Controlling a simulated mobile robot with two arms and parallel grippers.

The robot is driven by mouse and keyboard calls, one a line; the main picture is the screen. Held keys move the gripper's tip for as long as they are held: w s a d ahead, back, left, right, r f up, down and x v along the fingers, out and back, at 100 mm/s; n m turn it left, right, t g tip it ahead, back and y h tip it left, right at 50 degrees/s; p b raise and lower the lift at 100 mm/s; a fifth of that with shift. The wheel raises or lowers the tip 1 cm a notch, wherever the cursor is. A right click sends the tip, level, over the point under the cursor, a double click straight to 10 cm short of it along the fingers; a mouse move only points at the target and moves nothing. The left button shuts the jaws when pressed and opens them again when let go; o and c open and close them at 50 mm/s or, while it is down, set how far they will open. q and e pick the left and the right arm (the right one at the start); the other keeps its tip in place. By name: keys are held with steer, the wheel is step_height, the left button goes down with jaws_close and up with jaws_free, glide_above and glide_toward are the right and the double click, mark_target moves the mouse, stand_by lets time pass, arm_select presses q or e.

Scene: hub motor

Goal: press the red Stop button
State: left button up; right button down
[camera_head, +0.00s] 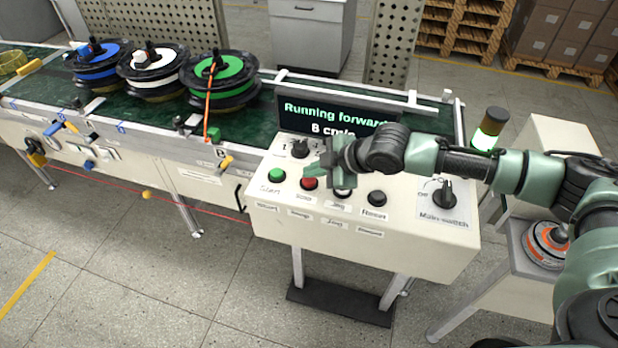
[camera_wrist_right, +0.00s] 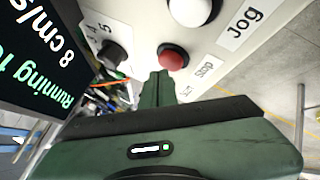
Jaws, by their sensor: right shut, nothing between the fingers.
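The red Stop button (camera_head: 309,183) is on the sloped top of the white control box (camera_head: 400,235), between the green Start button (camera_head: 276,174) and the Jog button (camera_head: 343,192). My right gripper (camera_head: 335,162) is shut and empty, up and to the right of the red button in the head view. In the right wrist view, the red button (camera_wrist_right: 172,57) shows just beyond the shut fingertips (camera_wrist_right: 158,76). I cannot tell whether they touch it. My left gripper is not in view.
The display (camera_head: 335,112) reads "Running forward" and 8 cm/s, partly covered by my arm. A black knob (camera_wrist_right: 115,54) is left of the fingers. The white Jog button (camera_wrist_right: 190,10) is close by. The conveyor (camera_head: 120,110) carries several spools. A lit signal lamp (camera_head: 490,130) stands right.

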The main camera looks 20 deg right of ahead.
mark_target(312, 181)
steer(key=shift+f, duration=0.6)
stand_by(0.4)
stand_by(0.3)
steer(key=shift+r+p, duration=1)
steer(key=shift+p, duration=0.1)
steer(key=shift+r, duration=0.1)
step_height(312, 181, up, 5)
steer(key=p, duration=0.5)
steer(key=shift+a, duration=0.1)
